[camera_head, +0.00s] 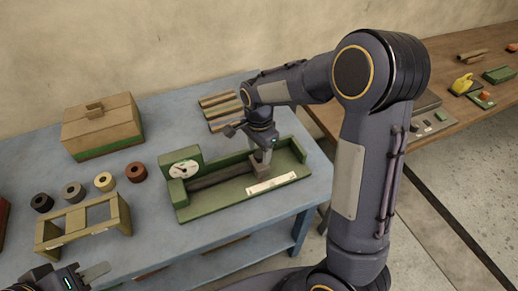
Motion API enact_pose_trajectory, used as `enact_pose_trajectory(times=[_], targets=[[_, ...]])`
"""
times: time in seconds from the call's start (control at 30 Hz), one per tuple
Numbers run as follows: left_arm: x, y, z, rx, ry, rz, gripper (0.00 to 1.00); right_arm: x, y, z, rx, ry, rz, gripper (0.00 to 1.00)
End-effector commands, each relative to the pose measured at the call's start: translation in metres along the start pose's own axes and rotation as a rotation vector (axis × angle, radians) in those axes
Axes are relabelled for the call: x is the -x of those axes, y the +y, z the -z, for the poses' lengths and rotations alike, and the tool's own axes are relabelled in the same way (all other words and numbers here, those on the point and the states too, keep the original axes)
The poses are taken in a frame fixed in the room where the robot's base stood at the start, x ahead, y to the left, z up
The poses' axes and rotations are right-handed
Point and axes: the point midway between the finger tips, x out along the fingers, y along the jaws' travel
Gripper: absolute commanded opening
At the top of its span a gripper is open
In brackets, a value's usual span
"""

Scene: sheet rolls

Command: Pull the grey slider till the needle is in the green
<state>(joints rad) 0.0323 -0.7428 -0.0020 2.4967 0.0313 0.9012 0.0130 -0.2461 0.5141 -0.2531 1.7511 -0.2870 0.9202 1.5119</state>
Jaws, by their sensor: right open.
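A green fixture (218,210) lies on the blue table, with a dark bar (218,178) along its inside. At its left end is a white round dial (184,169); its needle is too small to read against the coloured marks. A small grey-brown block (262,169), apparently the slider, is at the bar's right end. My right gripper (262,158) points down at this block with open jaws; its fingers partly hide the block, and I cannot tell whether they touch it. My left gripper (94,272) is at the bottom left, away from the fixture, with its jaws partly cut off.
A wooden box (102,124) stands at the back left. Several small rolls (104,181) and a wooden stand (84,222) are left of the fixture. Brown rolls (220,110) lie behind it. A brown table (445,100) with other items is at the right.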

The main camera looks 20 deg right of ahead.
Motion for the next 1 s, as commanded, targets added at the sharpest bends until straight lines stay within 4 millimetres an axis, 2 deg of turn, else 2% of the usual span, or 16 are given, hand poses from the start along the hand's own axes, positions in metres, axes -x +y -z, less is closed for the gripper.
enact_pose_trajectory(times=[0.3,0.7,0.87,1.0], targets=[[0.000,0.000,0.000,0.000,0.000,0.000,0.36,-0.004,0.000,0.000,0.001,0.000,0.002,0.52],[0.000,0.000,0.000,0.000,0.000,0.000,0.36,-0.003,0.000,0.000,0.001,0.000,0.002,0.00],[0.000,0.000,0.000,0.000,0.000,0.000,0.36,-0.003,0.000,0.002,0.000,0.000,0.002,0.00],[0.000,0.000,0.000,0.000,0.000,0.000,0.36,-0.003,0.005,0.023,-0.005,0.001,0.002,0.00]])
